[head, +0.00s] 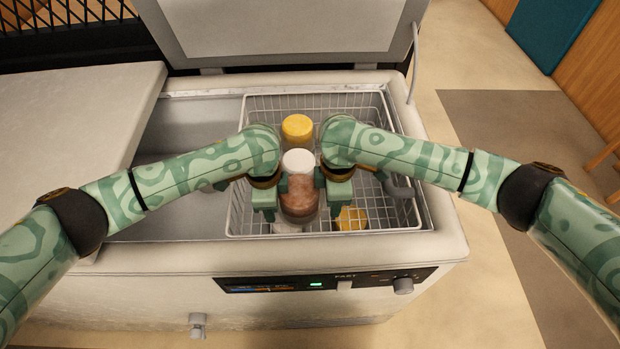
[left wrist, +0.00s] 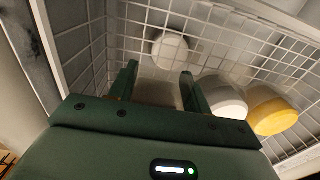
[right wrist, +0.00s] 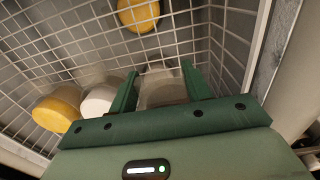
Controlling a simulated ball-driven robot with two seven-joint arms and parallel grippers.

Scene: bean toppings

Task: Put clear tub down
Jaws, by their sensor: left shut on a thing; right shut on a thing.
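The clear tub (head: 299,196), with a white lid and reddish-brown contents, is upright between my two grippers over the wire basket. My left gripper (head: 266,212) is at its left side and my right gripper (head: 337,202) at its right side, both shut on it. A pale surface shows between the fingers of the left gripper (left wrist: 158,88) and of the right gripper (right wrist: 158,88). White lids show beside the fingers in the left wrist view and the right wrist view. The tub's underside is hidden, so I cannot tell whether it touches anything below.
The wire basket (head: 246,216) hangs in the open chest freezer (head: 240,258). A yellow-lidded tub (head: 297,128) stands behind the clear tub. Another yellow lid (head: 351,219) and a white-lidded tub (head: 286,227) are lower, at the front. Free basket floor shows at the right.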

